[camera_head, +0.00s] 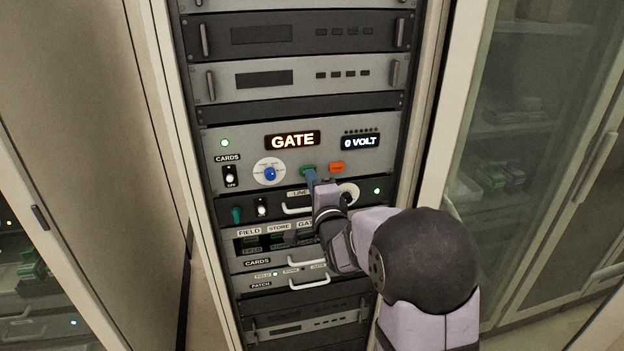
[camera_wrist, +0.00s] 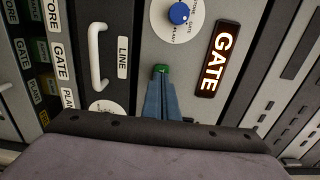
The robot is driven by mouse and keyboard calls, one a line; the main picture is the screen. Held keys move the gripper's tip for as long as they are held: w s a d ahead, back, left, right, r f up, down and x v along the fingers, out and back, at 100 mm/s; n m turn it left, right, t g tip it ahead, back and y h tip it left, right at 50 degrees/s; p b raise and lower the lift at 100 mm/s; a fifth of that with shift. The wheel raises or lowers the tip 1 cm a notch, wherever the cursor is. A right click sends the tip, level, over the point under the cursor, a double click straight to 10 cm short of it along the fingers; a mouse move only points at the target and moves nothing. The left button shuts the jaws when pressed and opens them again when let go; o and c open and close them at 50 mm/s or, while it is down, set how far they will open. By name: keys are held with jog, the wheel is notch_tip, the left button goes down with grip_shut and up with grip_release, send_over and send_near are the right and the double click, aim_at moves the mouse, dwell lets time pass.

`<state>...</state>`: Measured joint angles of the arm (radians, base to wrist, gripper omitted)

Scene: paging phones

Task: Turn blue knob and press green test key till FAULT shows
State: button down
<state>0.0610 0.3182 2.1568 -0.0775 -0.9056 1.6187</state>
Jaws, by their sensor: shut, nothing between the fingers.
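The blue knob (camera_head: 270,173) sits on a round white dial on the grey rack panel; it also shows in the wrist view (camera_wrist: 179,13). The green test key (camera_head: 308,168) is to its right, and in the wrist view the green key (camera_wrist: 161,69) lies at my fingertips. My gripper (camera_head: 311,177) is shut and empty, its tips at the green key; I cannot tell whether they press it. The lit display (camera_head: 292,140) reads GATE, also in the wrist view (camera_wrist: 217,60). A smaller display (camera_head: 361,141) reads 0 VOLT.
An orange key (camera_head: 337,168) is just right of the green key. A CARDS switch (camera_head: 230,177) is at the panel's left. Pull handles (camera_head: 298,209) stick out below. A glass-door cabinet (camera_head: 540,130) stands at right.

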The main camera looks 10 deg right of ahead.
jog(key=shift+w+f+b, duration=0.1)
jog(key=shift+w+b, duration=0.4)
jog(key=shift+b, duration=0.1)
jog(key=shift+w+r, duration=0.1)
jog(key=shift+r, duration=0.35)
jog(key=shift+s+f+b, duration=0.15)
jog(key=shift+s+b, duration=0.2)
jog(key=shift+s, duration=0.05)
jog(key=s+b, duration=0.1)
jog(key=s, duration=0.6)
jog(key=shift+s, duration=0.2)
jog(key=shift+f, duration=0.15)
